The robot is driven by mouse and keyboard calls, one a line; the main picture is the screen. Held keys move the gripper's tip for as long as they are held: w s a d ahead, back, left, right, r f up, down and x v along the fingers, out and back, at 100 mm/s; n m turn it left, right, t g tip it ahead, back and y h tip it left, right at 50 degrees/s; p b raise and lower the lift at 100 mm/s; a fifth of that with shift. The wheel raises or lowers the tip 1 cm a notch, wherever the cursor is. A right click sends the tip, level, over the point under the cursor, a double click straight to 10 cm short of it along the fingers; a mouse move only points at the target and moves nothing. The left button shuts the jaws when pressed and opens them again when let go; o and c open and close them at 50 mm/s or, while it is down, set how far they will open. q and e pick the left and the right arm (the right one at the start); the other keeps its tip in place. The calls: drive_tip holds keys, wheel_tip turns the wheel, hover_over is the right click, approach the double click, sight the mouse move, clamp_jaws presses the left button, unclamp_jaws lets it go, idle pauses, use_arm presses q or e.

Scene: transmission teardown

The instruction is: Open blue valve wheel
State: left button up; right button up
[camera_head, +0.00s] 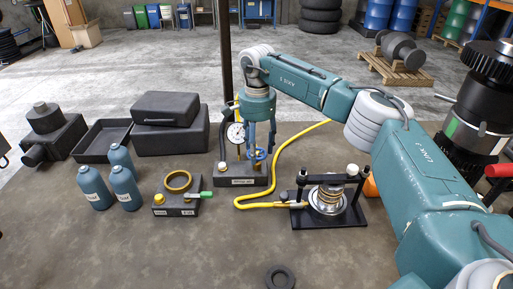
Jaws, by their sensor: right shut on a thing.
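My right gripper (260,151) reaches down from my teal arm onto the dark valve block (243,180) at the centre. Its blue fingers are shut on the blue valve wheel (258,154), which is small and mostly hidden between the fingertips. The wheel's turn angle cannot be made out. A round white-faced gauge (235,132) stands on the block just left of the gripper. A yellow hose (280,163) runs by the block. My left gripper is not clearly in view.
A black press frame (328,210) stands to the right, a small fixture with a brass ring (178,181) to the left. Several blue bottles (124,187), a black case (166,109) and an open tray (102,140) are further left. A dark post (224,50) rises behind the block. The front mat is mostly clear.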

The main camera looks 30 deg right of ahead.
sight(260, 151)
drive_tip(key=shift+w+d+r+n, duration=0.15)
drive_tip(key=shift+d+n, duration=0.15)
drive_tip(key=shift+n, duration=0.1)
drive_tip(key=o, duration=0.9)
drive_tip(key=shift+o, duration=1.2)
drive_tip(key=shift+d, duration=0.15)
drive_tip(key=shift+r, duration=0.1)
wheel_tip(260, 151, up, 12)
drive_tip(key=shift+f, duration=0.25)
